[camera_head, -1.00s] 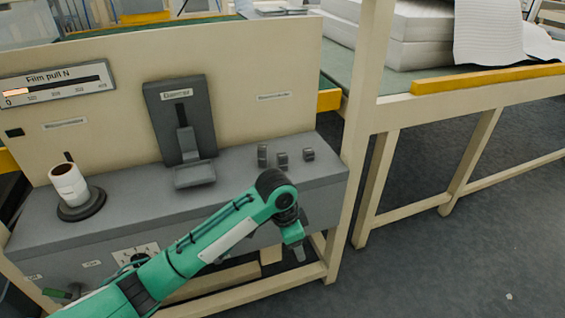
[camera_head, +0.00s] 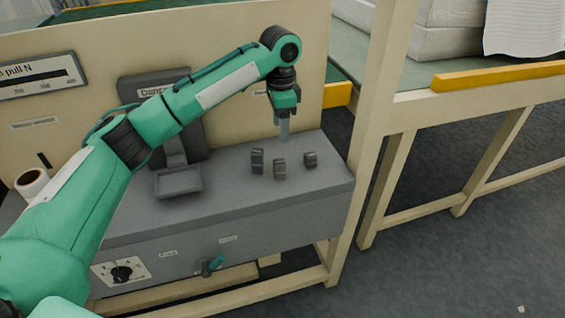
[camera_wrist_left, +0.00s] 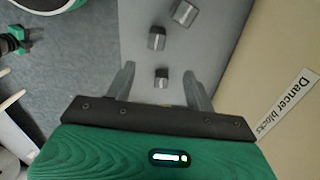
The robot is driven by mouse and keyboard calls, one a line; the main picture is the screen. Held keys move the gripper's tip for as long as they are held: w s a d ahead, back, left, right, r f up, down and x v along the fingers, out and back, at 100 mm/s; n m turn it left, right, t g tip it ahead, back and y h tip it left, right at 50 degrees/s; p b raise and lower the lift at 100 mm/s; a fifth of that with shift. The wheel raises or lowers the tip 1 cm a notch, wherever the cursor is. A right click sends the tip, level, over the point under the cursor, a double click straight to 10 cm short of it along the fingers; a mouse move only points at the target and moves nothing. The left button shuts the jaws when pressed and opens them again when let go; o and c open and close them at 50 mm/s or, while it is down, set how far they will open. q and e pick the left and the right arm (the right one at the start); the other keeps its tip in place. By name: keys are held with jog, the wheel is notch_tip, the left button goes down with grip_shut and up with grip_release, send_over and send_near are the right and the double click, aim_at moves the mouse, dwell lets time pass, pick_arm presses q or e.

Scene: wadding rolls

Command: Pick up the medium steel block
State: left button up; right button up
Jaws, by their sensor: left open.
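Three dark grey blocks stand on the grey console top in the head view. The medium block (camera_head: 280,169) is in the middle and nearest the front, between the tallest block (camera_head: 257,162) on the left and the smallest block (camera_head: 310,159) on the right. My left gripper (camera_head: 284,135) points down above and behind them, empty. In the left wrist view its two fingers (camera_wrist_left: 158,74) are apart. The smallest block (camera_wrist_left: 161,79) shows between them, with the medium block (camera_wrist_left: 157,39) and tallest block (camera_wrist_left: 184,13) farther up.
A dark grey stand with a tray (camera_head: 179,181) stands left of the blocks. A white roll (camera_head: 32,184) is at the far left. A beige panel (camera_head: 305,55) rises behind the console, and a beige post (camera_head: 377,110) stands to its right.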

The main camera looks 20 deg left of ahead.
aim_at(280, 162)
pick_arm(q)
notch_tip(280, 162, down, 7)
jog(key=shift+f, duration=0.15)
jog(key=f, duration=0.2)
jog(key=s+f+b, duration=0.1)
jog(key=f, duration=0.2)
jog(key=shift+a, duration=0.1)
jog(key=shift+f, duration=0.25)
jog(key=c, duration=1.1)
jog(key=shift+r, duration=0.1)
grip_shut()
pick_arm(e)
jog(key=shift+v, duration=0.95)
pick_arm(q)
jog(key=shift+r, duration=0.1)
pick_arm(e)
jog(key=shift+w, duration=0.25)
